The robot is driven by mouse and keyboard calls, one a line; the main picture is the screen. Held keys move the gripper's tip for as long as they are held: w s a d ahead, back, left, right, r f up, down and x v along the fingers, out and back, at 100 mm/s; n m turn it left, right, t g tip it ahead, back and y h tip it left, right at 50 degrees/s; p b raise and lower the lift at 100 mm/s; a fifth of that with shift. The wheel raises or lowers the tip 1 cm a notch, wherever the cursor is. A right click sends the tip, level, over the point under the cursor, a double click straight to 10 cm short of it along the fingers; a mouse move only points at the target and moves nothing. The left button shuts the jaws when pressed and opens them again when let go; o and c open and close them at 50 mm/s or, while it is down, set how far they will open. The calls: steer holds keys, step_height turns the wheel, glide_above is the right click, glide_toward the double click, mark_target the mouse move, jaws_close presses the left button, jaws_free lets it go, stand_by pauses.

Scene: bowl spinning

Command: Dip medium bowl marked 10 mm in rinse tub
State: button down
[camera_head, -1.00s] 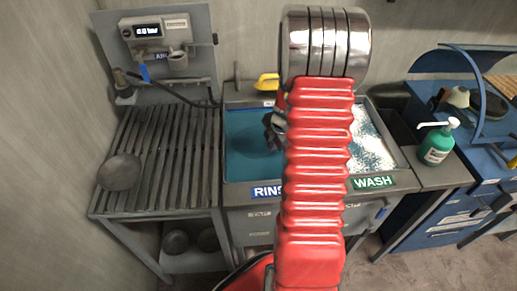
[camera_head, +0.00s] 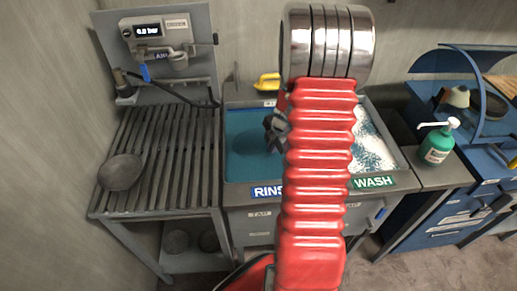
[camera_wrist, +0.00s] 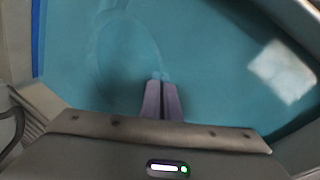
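The rinse tub (camera_head: 232,166) holds blue-green water and carries a RINSE label. My gripper (camera_head: 275,127) is over its right part, partly hidden by my red arm. In the wrist view my gripper's two fingers (camera_wrist: 162,88) are close together with their tips at the water. A faint round bowl outline (camera_wrist: 128,48) shows under the water, its edge running to the fingertips, so the gripper appears shut on the bowl's rim. The bowl looks submerged. No 10 mm mark can be read.
A grey bowl (camera_head: 121,171) sits on the slatted rack at the left. The wash tub (camera_head: 375,140) with foam is to the right, partly behind my arm. A yellow object (camera_head: 267,82) lies at the tub's back edge. A green soap bottle (camera_head: 437,142) stands at the right.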

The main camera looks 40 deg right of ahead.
steer(key=shift+w+d, duration=0.25)
steer(key=shift+w, duration=0.05)
stand_by(0.4)
steer(key=shift+w+d, duration=0.1)
steer(key=shift+w, duration=0.1)
steer(key=shift+s, duration=0.15)
stand_by(0.5)
steer(key=shift+s+a, duration=0.3)
steer(key=shift+w+d, duration=0.2)
steer(key=shift+w, duration=0.05)
stand_by(0.6)
steer(key=shift+w+d, duration=0.1)
steer(key=shift+w, duration=0.1)
steer(key=shift+s, duration=0.15)
stand_by(0.5)
steer(key=shift+s+a, duration=0.3)
steer(key=shift+w+d, duration=0.2)
steer(key=shift+w, duration=0.05)
stand_by(0.6)
